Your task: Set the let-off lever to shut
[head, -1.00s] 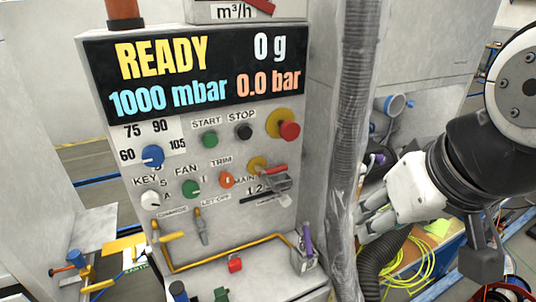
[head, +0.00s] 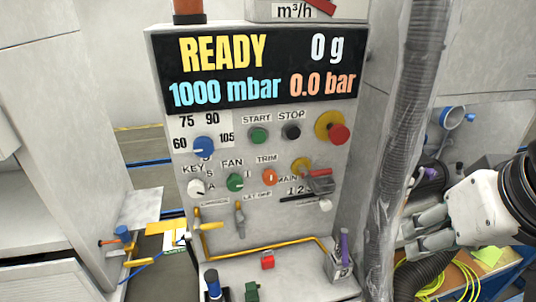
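The let-off lever (head: 240,222) is a small grey handle on a brass-coloured hub. It hangs roughly straight down on the lower part of the grey control panel (head: 295,225), near the small "LET-OFF" label (head: 258,196). Its open and shut marks are too small to read. My gripper (head: 410,233) is at the right, beyond the ribbed hose and well apart from the lever. Its two grey fingers are spread with a gap between them, and nothing shows in it.
A yellow-handled lever (head: 207,225) is just left of the let-off lever. A brass pipe (head: 270,247) runs below, above a ledge with a red button (head: 267,262). A wrapped ribbed hose (head: 397,150) stands between panel and gripper. Knobs and a guarded switch (head: 318,181) sit above.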

